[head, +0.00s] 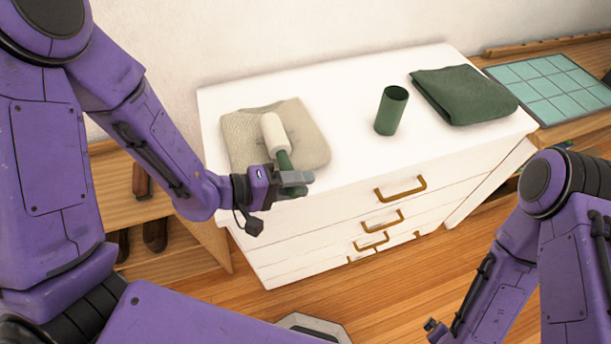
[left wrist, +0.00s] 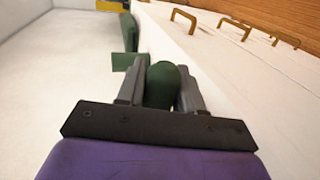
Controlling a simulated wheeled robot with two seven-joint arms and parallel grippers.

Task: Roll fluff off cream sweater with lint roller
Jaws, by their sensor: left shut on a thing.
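The cream sweater (head: 304,122) lies folded on the left part of the white dresser top. The lint roller has a white head (head: 271,133) and a green handle (head: 286,160). My left gripper (head: 294,184) is shut on the green handle, near the dresser's front edge. The roller head is over the sweater; I cannot tell whether it touches it. In the left wrist view the handle (left wrist: 162,86) sits between the two grey fingers. The sweater is out of that view, and no fluff can be made out. My right arm shows at the lower right, but its gripper is not visible.
A green cup (head: 391,111) stands mid-dresser, and a folded dark green cloth (head: 463,95) lies to its right. The white dresser (head: 345,172) has brass drawer handles in front. A wooden table with a teal grid mat (head: 551,87) is at the right. White dresser top around the cup is clear.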

